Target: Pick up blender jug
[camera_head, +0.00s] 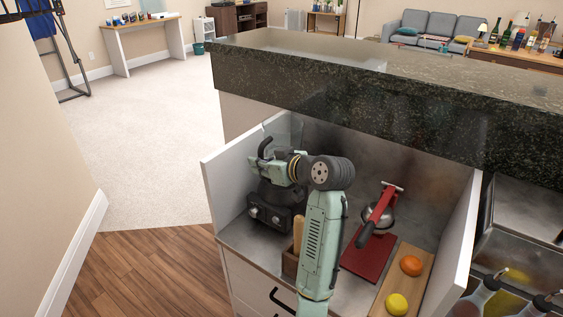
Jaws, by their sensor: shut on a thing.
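The blender jug (284,129) is clear, with a dark curved handle, at the left end of the open-fronted bar compartment. It appears upright above the dark blender base (272,207); my arm hides much of it, so I cannot tell whether it is seated or lifted. My gripper (268,170) is at the jug's handle side and shut on the jug. The exact contact of the fingers is hard to see.
A dark granite counter (400,95) overhangs the compartment. A wooden block (290,262), a red board (370,256), a red-handled press (380,212) and a cutting board (391,293) with an orange (411,265) and a lemon (397,304) stand to the right. White side panels bound the space.

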